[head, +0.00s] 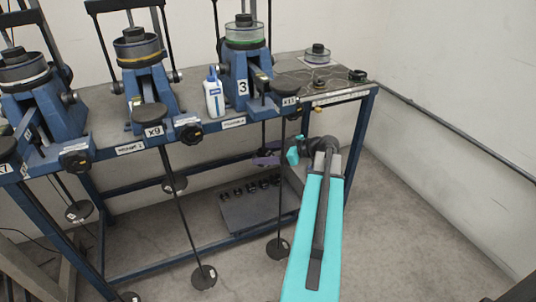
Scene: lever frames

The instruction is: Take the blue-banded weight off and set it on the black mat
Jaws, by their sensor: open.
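No blue band shows clearly on any weight. A dark-capped weight (317,54) with a pale grey-blue band sits on a small white pad at the bench's back right; its band colour is too small to be sure of. A dark, mat-like surface (300,84) covers the bench's right end; its edges are hard to make out. My gripper (293,156) is open at the end of my turquoise arm, low in front of the bench's right end. It is well apart from the weights. Its fingertips are small and partly hidden.
A white-and-blue bottle (214,95) stands between two presses. Rods with discs (204,277) hang in front. A low shelf (250,208) holds several small black pieces. Floor at right is clear.

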